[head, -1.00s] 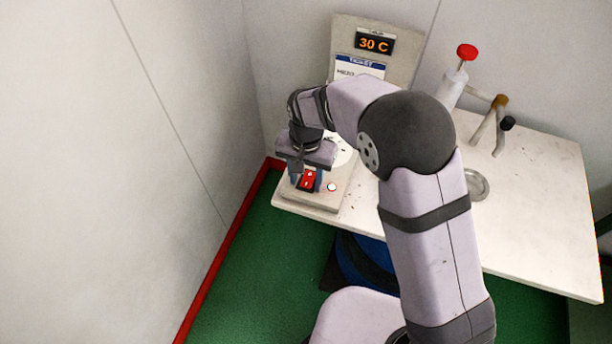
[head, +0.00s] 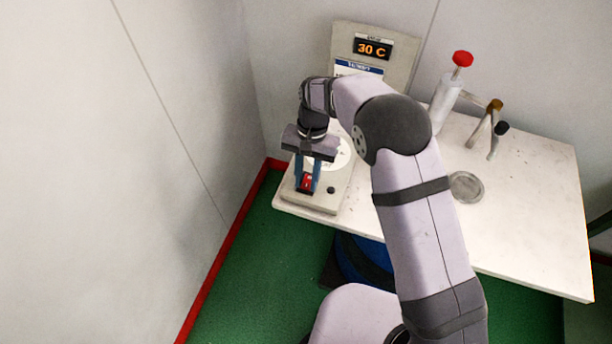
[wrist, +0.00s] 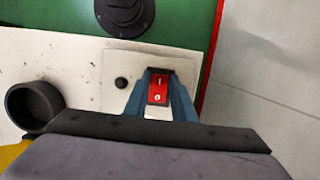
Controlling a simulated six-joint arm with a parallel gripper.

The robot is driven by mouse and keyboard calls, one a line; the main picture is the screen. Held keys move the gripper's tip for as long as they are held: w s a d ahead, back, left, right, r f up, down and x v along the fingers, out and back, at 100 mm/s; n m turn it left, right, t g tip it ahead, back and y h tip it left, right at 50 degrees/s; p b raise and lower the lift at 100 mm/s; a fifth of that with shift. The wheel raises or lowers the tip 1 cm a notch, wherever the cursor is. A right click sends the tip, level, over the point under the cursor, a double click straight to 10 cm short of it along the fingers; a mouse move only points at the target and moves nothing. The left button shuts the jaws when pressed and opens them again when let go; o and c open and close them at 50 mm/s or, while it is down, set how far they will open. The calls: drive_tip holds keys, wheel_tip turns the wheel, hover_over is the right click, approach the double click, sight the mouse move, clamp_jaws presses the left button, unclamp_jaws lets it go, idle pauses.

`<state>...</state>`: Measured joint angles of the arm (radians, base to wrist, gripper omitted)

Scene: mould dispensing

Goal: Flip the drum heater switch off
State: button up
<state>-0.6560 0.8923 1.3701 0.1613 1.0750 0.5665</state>
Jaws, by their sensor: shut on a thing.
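The red switch (head: 306,184) sits in a dark frame near the front of the grey heater base (head: 318,201). It also shows in the wrist view (wrist: 158,88), with white marks on its face. My gripper (head: 307,180) points down over it and is shut on it, one blue finger on each side. Beside the switch, the round indicator lamp (head: 331,190) is dark, also in the wrist view (wrist: 121,83). The upright display (head: 373,47) reads 30 C. The fingers hide the switch's sides.
The base stands at the left end of a white table (head: 530,220). A white pump bottle with a red knob (head: 462,59), small tap-like handles (head: 489,128) and a round metal dish (head: 466,187) are to the right. A wall (head: 170,130) is close on the left.

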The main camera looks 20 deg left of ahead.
sight(309, 179)
drive_tip(key=shift+w, duration=0.1)
drive_tip(key=o, duration=1.1)
drive_tip(key=shift+c, duration=0.2)
drive_tip(key=shift+r, duration=0.1)
drive_tip(key=b+v, duration=0.2)
drive_tip(key=v, duration=0.5)
drive_tip(key=shift+b, duration=0.3)
drive_tip(key=shift+w+r, duration=0.1)
drive_tip(key=s+d+r+t, duration=0.1)
drive_tip(key=d+r, duration=0.1)
drive_tip(key=d, duration=1.5)
drive_tip(key=s+d+f+t, duration=0.1)
drive_tip(key=s+d+f, duration=0.1)
drive_tip(key=s+d, duration=1.1)
drive_tip(key=shift+s+d+t, duration=0.25)
drive_tip(key=shift+d+t, duration=0.15)
drive_tip(key=shift+d, duration=0.15)
